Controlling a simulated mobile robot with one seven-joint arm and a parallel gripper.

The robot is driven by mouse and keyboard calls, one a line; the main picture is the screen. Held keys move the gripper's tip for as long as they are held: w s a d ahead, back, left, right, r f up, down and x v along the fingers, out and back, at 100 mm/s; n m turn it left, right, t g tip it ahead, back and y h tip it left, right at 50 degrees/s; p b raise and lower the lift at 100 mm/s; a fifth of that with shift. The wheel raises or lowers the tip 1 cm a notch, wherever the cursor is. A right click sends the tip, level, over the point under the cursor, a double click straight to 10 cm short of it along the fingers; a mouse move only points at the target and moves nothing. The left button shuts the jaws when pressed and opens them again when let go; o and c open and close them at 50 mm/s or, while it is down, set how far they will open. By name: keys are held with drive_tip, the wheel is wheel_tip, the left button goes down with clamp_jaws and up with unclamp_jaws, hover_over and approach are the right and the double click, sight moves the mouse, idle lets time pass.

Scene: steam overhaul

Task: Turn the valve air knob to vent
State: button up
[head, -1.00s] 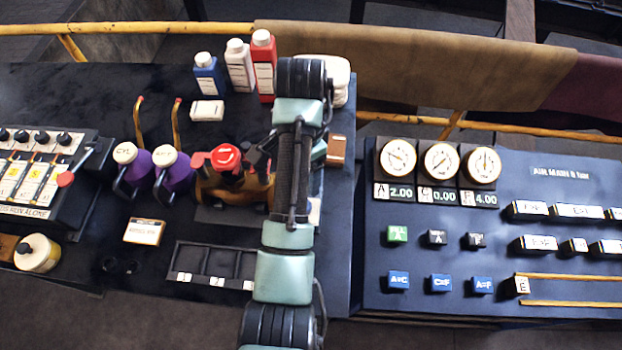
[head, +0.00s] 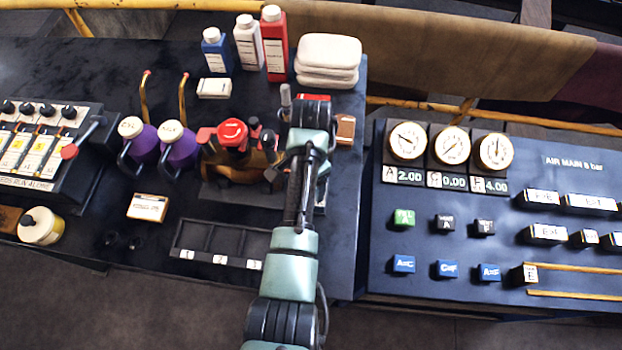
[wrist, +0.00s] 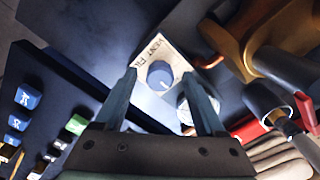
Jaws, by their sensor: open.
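The valve air knob (wrist: 159,76) is a round blue-grey knob on a pale plate (wrist: 150,52) lettered "VENT" and "FI…", the rest cut off by view. In the wrist view my gripper (wrist: 159,88) is open, with one finger on each side of the knob. I cannot tell whether either finger touches it or how far above the plate they are. The knob's pointer direction is not clear. In the head view my arm hides the knob and the fingers. The bronze valve body (head: 240,170) with a red cap (head: 233,131) stands just left of my arm.
A bronze curved part (wrist: 232,42) and dark-handled fittings lie close right of my fingers in the wrist view. Bottles, including a red one (head: 275,45), and folded white cloths (head: 328,60) stand behind. The gauge panel (head: 465,220) is to the right.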

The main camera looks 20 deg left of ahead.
clamp_jaws()
idle(0.3)
drive_tip(key=shift+r+n, duration=0.1)
drive_tip(key=shift+n, duration=0.2)
drive_tip(key=shift+n+p, duration=0.65)
drive_tip(key=shift+n, duration=0.35)
drive_tip(key=n+p, duration=0.1)
drive_tip(key=n, duration=0.2)
drive_tip(key=shift+n, duration=0.3)
drive_tip(key=n+p, duration=0.1)
drive_tip(key=n, duration=0.4)
drive_tip(key=shift+n, duration=0.3)
drive_tip(key=shift+w, duration=0.1)
